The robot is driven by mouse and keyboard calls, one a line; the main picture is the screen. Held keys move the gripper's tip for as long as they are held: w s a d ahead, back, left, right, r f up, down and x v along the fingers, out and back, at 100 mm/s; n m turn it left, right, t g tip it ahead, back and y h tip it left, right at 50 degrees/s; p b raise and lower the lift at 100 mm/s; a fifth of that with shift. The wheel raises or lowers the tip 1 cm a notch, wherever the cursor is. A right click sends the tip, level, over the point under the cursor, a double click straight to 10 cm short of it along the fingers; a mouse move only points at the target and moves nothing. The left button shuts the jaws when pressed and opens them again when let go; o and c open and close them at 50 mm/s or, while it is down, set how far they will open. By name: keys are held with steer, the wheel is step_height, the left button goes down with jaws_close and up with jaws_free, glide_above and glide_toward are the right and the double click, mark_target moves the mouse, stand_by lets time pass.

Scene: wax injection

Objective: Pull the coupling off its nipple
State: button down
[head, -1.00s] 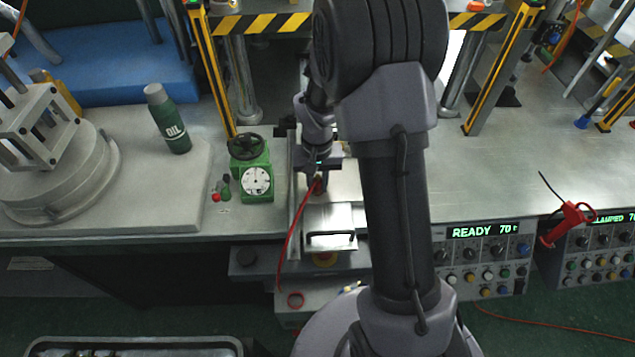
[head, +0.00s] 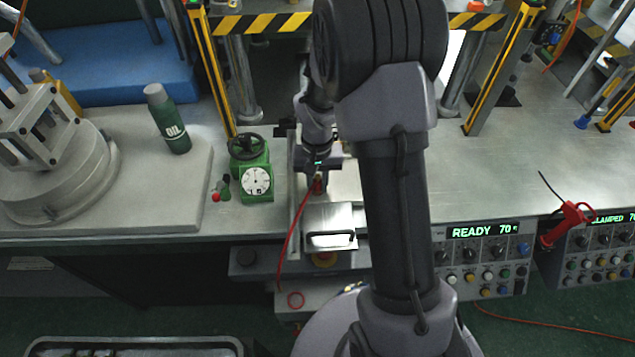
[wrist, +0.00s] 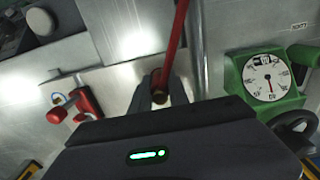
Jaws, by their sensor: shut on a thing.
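A red fitting with a blue part (wrist: 82,103) lies to the left in the wrist view.
The green gauge unit with a handwheel (head: 255,180) stands close left of my gripper. A green oil bottle (head: 168,118) is farther left. A metal box with a handle (head: 330,228) is just in front. Yellow-black press posts (head: 212,75) rise behind. The bench to the right is largely clear.

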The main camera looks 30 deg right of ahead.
mark_target(317, 176)
steer(key=shift+r, duration=0.2)
steer(key=shift+r+p, duration=2.3)
steer(key=shift+r, duration=0.55)
